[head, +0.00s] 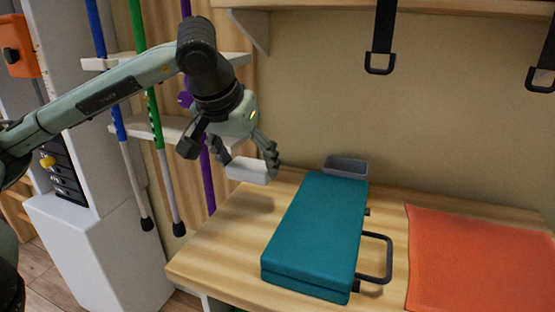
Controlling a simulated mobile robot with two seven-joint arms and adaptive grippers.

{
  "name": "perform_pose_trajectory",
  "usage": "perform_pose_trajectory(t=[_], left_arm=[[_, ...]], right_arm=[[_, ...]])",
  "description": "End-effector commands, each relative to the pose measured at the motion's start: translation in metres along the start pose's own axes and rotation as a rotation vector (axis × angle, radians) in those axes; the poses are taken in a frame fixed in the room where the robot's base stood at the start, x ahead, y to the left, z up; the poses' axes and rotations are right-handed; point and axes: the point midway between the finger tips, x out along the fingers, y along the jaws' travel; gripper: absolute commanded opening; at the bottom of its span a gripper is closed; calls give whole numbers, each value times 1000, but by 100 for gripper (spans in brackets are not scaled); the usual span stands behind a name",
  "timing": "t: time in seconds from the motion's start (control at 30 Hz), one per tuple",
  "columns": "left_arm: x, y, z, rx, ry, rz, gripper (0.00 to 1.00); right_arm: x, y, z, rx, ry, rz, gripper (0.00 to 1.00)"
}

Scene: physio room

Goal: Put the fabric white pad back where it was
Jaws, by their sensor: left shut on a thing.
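The white pad (248,171) is a small pale block in the upper middle of the head view. My left gripper (249,160) is shut on it, with a dark finger at each end of the pad. The pad shows above the back left part of the wooden table (226,240), to the left of the teal case. It appears to be held clear of the tabletop. My right gripper is not in the head view.
A teal case (318,232) with a black handle lies on the table. A grey bin (346,167) stands behind it, and an orange cloth (478,260) lies to the right. Crutches and poles (153,122) stand at a rack on the left. The table's front left is bare.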

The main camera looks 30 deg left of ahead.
Motion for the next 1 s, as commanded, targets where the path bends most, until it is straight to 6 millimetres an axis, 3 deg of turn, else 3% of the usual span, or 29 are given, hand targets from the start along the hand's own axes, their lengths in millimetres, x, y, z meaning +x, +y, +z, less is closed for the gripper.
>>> perform_pose_trajectory(t=[0.3,0.57,0.7,1.0], left_arm=[[39,1,-77,-2,-2,2,48],[65,1,-125,-2,-2,1,48],[85,0,-112,2,-3,-2,48],[106,0,-100,2,-4,-2,48]], right_arm=[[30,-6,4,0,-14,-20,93],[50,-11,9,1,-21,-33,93],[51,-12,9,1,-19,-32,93],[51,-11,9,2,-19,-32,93]])
